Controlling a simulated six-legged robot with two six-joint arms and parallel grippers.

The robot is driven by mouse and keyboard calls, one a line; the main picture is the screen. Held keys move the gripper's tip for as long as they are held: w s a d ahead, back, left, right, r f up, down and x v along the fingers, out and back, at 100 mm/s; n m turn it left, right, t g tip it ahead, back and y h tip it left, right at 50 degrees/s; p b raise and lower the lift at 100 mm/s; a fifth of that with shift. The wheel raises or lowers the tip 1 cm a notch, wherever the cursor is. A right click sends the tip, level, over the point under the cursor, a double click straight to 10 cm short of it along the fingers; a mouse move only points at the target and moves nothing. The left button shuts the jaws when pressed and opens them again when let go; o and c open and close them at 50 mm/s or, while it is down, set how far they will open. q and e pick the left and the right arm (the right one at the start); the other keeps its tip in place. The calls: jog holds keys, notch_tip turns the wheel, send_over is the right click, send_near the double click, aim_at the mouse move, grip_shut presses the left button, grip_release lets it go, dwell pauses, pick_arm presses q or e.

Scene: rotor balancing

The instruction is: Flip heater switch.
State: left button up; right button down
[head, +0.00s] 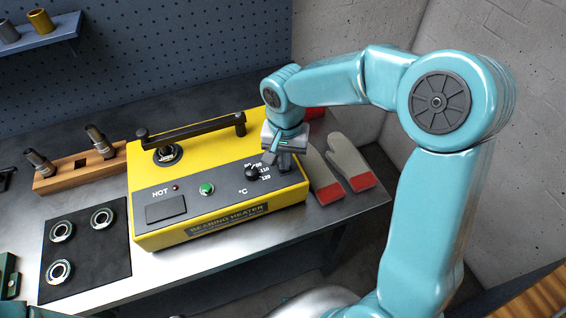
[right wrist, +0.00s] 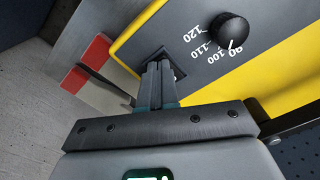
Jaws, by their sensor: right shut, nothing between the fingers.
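The yellow bearing heater (head: 150,222) stands on the bench with a dark control panel on its front. My right gripper (head: 270,157) is shut and empty at the right end of this panel, beside the black temperature dial (head: 252,173). In the right wrist view, the shut fingertips (right wrist: 160,72) are at a dark switch recess (right wrist: 174,60) in the panel, near the dial (right wrist: 230,31). The fingers cover much of the switch, so its position and any contact cannot be told. My left gripper is not seen.
Gloves with red cuffs (head: 348,160) lie right of the heater. A black mat (head: 88,270) with bearing rings lies left. A wooden block (head: 68,181) with upright pins stands behind it. A black bar (head: 190,133) spans the heater's top.

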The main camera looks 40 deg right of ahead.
jog(key=shift+f, duration=0.35)
jog(key=shift+r, duration=0.4)
notch_tip(320, 180, up, 3)
jog(key=shift+r+p, duration=0.15)
jog(key=shift+p, duration=1.1)
notch_tip(320, 180, up, 2)
jog(key=shift+r+p, duration=0.1)
jog(key=shift+p, duration=0.7)
jog(key=shift+r+p, duration=0.3)
jog(key=shift+r, duration=0.15)
jog(key=shift+f, duration=0.1)
jog(key=shift+s, duration=0.1)
